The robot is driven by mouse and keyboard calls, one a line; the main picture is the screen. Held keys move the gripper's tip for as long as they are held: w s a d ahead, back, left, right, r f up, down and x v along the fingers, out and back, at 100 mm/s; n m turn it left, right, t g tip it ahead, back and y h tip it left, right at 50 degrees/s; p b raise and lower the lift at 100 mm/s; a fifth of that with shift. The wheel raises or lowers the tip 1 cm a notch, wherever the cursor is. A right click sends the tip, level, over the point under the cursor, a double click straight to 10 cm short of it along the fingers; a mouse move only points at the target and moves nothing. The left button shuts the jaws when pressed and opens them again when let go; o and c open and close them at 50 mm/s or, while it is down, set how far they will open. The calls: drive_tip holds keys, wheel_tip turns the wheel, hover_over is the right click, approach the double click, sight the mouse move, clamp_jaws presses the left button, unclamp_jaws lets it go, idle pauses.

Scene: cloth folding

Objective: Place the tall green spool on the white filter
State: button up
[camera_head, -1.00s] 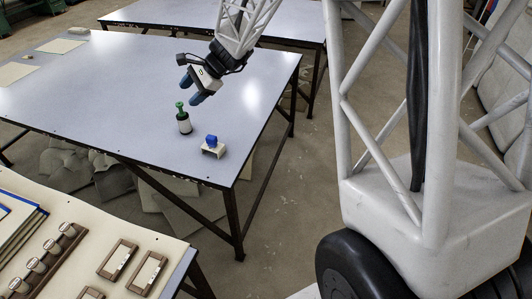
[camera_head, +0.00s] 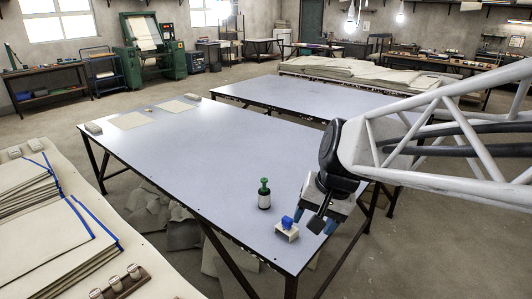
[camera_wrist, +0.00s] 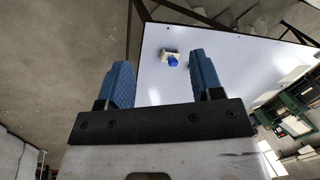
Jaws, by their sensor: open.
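The tall green spool (camera_head: 264,194) has a green knobbed top, a dark body and a pale label. It stands upright on the grey-blue table near its right side. The white filter (camera_head: 289,236) is a small cream-white block at the near right edge, with a blue piece (camera_head: 287,222) on top. My gripper (camera_head: 315,221) is open and empty, just right of the filter in the picture. In the wrist view, the filter (camera_wrist: 166,53) and the blue piece show beyond and between my open fingers (camera_wrist: 165,78). The spool is not seen there.
The table (camera_head: 190,150) is mostly clear, with pale sheets (camera_head: 131,120) and a small block (camera_head: 93,128) at the far left. A second table (camera_head: 300,98) stands behind. A cream bench (camera_head: 90,240) with stacked sheets is at the left front.

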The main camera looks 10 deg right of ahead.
drive_tip(key=s+d+n+h, duration=0.3)
drive_tip(key=s+n, duration=0.1)
drive_tip(key=s, duration=0.6)
drive_tip(key=shift+s+f+t, duration=0.25)
drive_tip(key=shift+s+t, duration=0.1)
drive_tip(key=shift+t, duration=0.05)
drive_tip(key=shift+d, duration=0.1)
idle(0.6)
